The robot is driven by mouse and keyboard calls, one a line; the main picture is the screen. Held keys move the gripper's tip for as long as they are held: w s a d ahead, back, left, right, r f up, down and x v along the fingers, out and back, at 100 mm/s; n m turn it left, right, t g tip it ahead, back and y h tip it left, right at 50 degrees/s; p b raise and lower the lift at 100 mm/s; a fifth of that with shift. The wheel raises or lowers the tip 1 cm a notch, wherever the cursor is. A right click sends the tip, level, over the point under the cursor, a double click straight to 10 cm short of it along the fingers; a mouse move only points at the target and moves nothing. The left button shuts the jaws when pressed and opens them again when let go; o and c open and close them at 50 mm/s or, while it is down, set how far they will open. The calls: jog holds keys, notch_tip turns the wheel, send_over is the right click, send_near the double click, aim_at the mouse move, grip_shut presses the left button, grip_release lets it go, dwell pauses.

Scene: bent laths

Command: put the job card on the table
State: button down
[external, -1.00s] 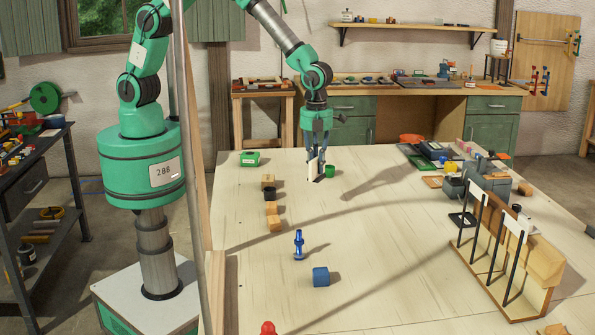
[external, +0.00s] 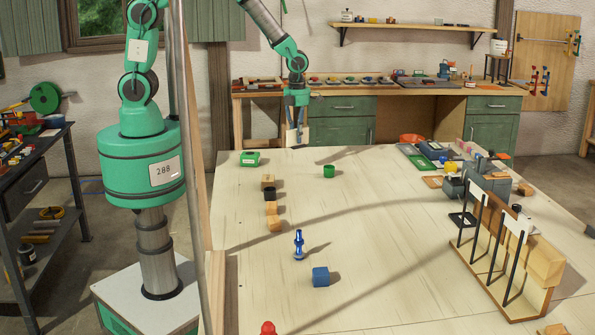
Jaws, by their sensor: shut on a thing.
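My gripper (external: 297,139) is at the far edge of the table (external: 370,230), seen only from a distance. It is shut on a small pale flat piece (external: 294,136), which looks like the job card. The piece hangs upright between the fingers, and they partly hide it. Whether its lower edge touches the table or hangs clear of it, I cannot tell. The table top is pale wood with a wide bare middle.
A green cup (external: 329,171) stands to the right of my gripper and a green box (external: 250,158) to its left. Wooden blocks (external: 273,223), a blue figure (external: 298,245) and a blue block (external: 320,277) stand nearer. A slotted rack (external: 500,262) fills the right side.

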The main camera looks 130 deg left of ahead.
jog(key=s+a+m, duration=0.2)
jog(key=s+a, duration=0.1)
jog(key=s, duration=0.6)
jog(key=shift+s+a+f, duration=0.1)
jog(key=shift+a+f, duration=0.05)
jog(key=shift+f, duration=2.7)
jog(key=w+a, duration=0.3)
jog(key=w+a+f, duration=0.1)
jog(key=w+a, duration=0.2)
jog(key=a, duration=0.1)
jog(key=w+a, duration=0.4)
jog(key=shift+a+f, duration=0.2)
jog(key=shift+w, duration=0.1)
jog(key=shift+w+a, duration=0.15)
jog(key=shift+w+a+f, duration=0.1)
jog(key=shift+a+f, duration=0.05)
jog(key=shift+f, duration=1.65)
